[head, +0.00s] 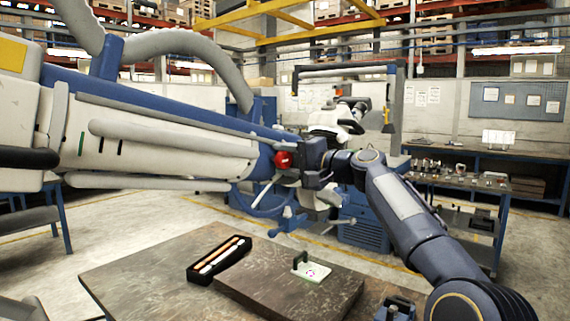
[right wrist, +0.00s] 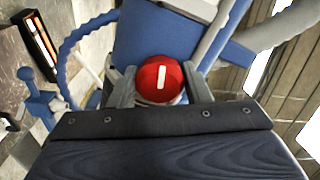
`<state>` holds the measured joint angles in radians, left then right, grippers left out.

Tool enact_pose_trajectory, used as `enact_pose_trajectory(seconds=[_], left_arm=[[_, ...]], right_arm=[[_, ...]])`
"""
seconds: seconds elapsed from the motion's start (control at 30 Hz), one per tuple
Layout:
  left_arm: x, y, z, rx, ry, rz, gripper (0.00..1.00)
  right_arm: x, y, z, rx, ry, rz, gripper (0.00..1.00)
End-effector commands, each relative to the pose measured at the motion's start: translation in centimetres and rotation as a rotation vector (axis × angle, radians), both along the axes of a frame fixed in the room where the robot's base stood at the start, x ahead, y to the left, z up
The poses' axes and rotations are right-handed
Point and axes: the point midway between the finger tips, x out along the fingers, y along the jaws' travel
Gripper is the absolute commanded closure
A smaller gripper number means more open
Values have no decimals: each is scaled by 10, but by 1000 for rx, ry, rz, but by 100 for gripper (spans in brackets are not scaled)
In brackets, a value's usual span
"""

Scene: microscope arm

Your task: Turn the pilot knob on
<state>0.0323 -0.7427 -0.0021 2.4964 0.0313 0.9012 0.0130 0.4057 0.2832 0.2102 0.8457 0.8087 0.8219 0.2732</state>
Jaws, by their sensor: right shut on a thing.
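The pilot knob (head: 284,160) is a red round knob on the end of the large blue and white arm (head: 170,135). In the right wrist view the knob (right wrist: 160,80) faces me, with a white bar mark standing nearly upright on it. My right gripper (right wrist: 158,84) has one finger on each side of the knob and is shut on it. In the head view my right gripper (head: 298,162) reaches the knob from the right and hides part of the arm's end. My left gripper is not in view.
A worktable (head: 130,275) stands below, with a black tray (head: 219,260) of slim rods and a white plate with a black handle (head: 312,268) on a raised board. A blue machine (head: 365,220) stands behind. Open floor lies to the left.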

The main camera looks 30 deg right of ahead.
Motion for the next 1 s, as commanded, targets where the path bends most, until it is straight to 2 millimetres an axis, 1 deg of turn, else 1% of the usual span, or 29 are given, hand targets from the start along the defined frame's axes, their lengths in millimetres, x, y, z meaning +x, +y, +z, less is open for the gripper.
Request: enact_pose_trajectory(seconds=[0.03, 0.53, 0.57, 0.7, 1.0], left_arm=[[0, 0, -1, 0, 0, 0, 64], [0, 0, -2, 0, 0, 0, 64], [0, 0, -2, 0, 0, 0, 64], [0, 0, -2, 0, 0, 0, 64], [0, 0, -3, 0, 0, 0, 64]], right_arm=[[0, 1, -3, -9, 1, 3, 79], [1, 1, -3, -25, -4, 4, 79], [1, 1, -3, -25, -4, 4, 54], [0, 1, -2, -24, -5, 3, 36], [-2, -1, -1, -23, -7, 1, 35]])
